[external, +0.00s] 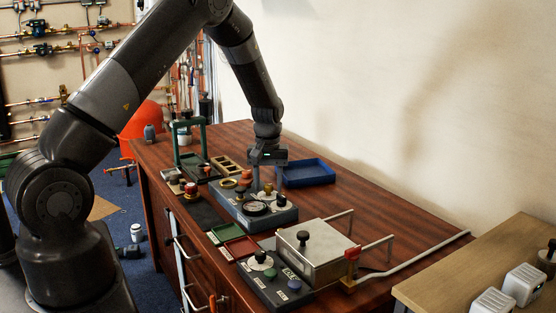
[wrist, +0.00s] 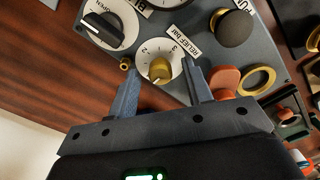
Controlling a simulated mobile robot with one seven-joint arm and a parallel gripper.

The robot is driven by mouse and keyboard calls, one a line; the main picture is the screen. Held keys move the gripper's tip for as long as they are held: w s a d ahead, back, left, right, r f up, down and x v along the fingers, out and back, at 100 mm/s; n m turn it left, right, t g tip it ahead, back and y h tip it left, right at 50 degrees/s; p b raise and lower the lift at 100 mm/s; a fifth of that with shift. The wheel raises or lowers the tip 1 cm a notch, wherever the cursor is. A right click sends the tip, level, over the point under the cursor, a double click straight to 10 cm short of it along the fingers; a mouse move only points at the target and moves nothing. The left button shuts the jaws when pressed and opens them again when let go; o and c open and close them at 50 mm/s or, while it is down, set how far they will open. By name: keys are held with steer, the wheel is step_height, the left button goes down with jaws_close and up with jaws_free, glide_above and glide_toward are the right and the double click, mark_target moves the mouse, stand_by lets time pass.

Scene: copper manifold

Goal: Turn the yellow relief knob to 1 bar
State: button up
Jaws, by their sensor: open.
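The yellow relief knob (wrist: 160,69) sits on a white numbered dial (wrist: 149,47) beside a label reading RELIEF BAR. The numbers 2 and 3 show on the dial; which mark the knob points to is too small to tell. My gripper (wrist: 160,66) is open, with one finger on each side of the knob and a gap visible around it. In the external view my gripper (external: 267,172) points down over the grey-blue control box (external: 286,217), and the knob is small and partly hidden there.
A larger black-handled dial (wrist: 108,23) is close to the left finger. A dark round knob (wrist: 232,28), a reddish-orange part (wrist: 224,79) and a brass ring (wrist: 256,80) are near the right finger. A blue tray (external: 308,174) lies behind the box. Bare table (external: 365,218) is to the right.

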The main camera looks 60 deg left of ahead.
mark_target(269, 185)
step_height(269, 185, up, 11)
stand_by(0.4)
steer(key=shift+f, duration=0.1)
steer(key=s+d+r+m+t, duration=0.1)
steer(key=s+d+r+m, duration=0.2)
steer(key=s+d+r, duration=0.35)
steer(key=s+d+r+m+t, duration=0.2)
steer(key=s+d+r, duration=0.2)
steer(key=d+r, duration=0.6)
steer(key=s+d+r+m+t, duration=0.1)
steer(key=s+d+r+m, duration=0.2)
steer(key=s, duration=0.6)
steer(key=s+d+r+m+t, duration=0.1)
steer(key=s+d+r+m, duration=0.2)
steer(key=s, duration=0.7)
steer(key=shift+s+d+t, duration=0.2)
steer(key=shift+d+t, duration=0.1)
steer(key=shift+d, duration=0.9)
